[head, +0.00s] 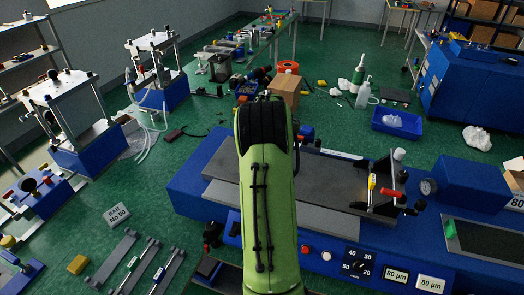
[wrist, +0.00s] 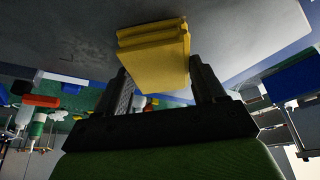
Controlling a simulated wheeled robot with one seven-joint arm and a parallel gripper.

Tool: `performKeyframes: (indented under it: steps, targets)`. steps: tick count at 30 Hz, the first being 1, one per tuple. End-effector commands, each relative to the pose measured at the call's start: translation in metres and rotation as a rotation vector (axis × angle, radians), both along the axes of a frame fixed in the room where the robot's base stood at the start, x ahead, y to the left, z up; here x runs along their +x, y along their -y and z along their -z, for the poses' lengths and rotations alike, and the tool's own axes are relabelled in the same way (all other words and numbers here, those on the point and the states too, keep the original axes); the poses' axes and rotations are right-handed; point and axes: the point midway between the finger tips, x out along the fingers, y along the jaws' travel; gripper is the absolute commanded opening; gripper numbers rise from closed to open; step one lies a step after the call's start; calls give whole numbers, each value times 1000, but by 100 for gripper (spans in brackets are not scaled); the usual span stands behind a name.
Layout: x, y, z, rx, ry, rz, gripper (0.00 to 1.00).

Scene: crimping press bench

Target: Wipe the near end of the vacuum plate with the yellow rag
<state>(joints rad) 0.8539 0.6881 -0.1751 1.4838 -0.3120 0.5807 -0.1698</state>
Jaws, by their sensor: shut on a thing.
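The vacuum plate is the flat dark grey slab (head: 325,178) on the blue machine, right of centre in the head view. My green arm crosses in front of its left part. In the wrist view a grey surface, likely this plate (wrist: 60,45), fills the top. The folded yellow rag (wrist: 155,48) sits between the two dark fingers of my gripper (wrist: 162,82), which is shut on it. The rag lies against the grey surface in the picture; I cannot tell whether it touches. My gripper and the rag are hidden behind my arm in the head view.
A red-handled bar (head: 388,193) and a yellow-handled tool (head: 371,184) stand at the plate's right end. A gauge (head: 428,186) and blue box (head: 470,185) are farther right. Knobs and a dial (head: 357,266) line the front panel. A cardboard box (head: 286,90) stands behind.

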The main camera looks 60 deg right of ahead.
Motion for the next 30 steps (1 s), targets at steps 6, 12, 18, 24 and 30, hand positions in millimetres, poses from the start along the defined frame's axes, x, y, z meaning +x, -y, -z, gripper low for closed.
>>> performKeyframes:
  steps: [6, 12, 18, 24, 30]
  targets:
    - [17, -6, -1, 2, -1, -2, 41]
    - [33, -10, 0, 2, -1, -4, 41]
    - [43, -12, 1, 2, -1, 0, 41]
    - [26, -2, 2, 3, -2, 4, 41]
    - [7, 10, 0, 2, -1, 4, 41]
